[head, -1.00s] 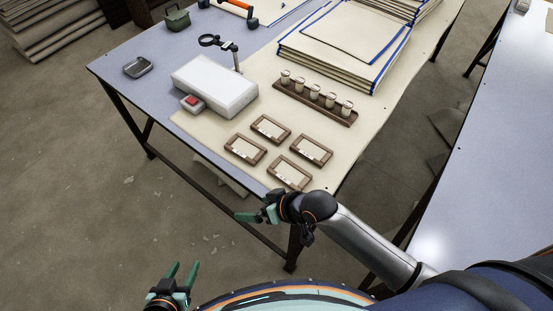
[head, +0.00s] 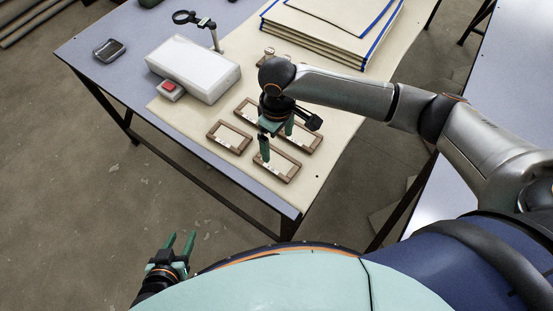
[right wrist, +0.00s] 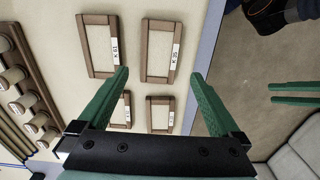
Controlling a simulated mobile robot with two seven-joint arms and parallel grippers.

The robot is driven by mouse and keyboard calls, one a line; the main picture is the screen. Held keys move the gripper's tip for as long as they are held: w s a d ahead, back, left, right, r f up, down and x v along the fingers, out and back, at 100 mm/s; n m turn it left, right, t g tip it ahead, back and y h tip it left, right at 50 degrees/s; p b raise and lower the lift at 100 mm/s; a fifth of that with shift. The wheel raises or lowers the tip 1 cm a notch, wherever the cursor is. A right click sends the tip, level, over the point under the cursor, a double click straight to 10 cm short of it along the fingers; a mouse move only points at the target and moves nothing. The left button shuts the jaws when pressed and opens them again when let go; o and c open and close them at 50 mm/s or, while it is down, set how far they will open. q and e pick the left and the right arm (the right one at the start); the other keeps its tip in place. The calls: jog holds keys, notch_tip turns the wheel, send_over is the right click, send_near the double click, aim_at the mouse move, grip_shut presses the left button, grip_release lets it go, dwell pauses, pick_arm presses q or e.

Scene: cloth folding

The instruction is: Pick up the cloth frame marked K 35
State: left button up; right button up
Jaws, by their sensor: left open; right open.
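Several small wooden cloth frames lie flat on the cream sheet. The upper right frame (right wrist: 160,50) in the right wrist view carries a label that appears to read K 35. It seems to be the frame nearest the front edge (head: 281,167) in the head view. My right gripper (head: 276,141) is open above the group of frames. In its wrist view, its open fingers (right wrist: 160,73) spread on either side of the K 35 frame's lower part, with nothing held. My left gripper (head: 179,246) is open and empty, low beside the table.
Another labelled frame (right wrist: 102,47) lies close beside it.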

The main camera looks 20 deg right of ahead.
aim_at(278, 162)
notch_tip(278, 162, down, 9)
jog(key=shift+s+d+f+b, duration=0.1)
jog(key=shift+d+f+b, duration=0.1)
jog(key=shift+b, duration=0.1)
jog(key=c, duration=1.1)
jog(key=shift+r, duration=0.15)
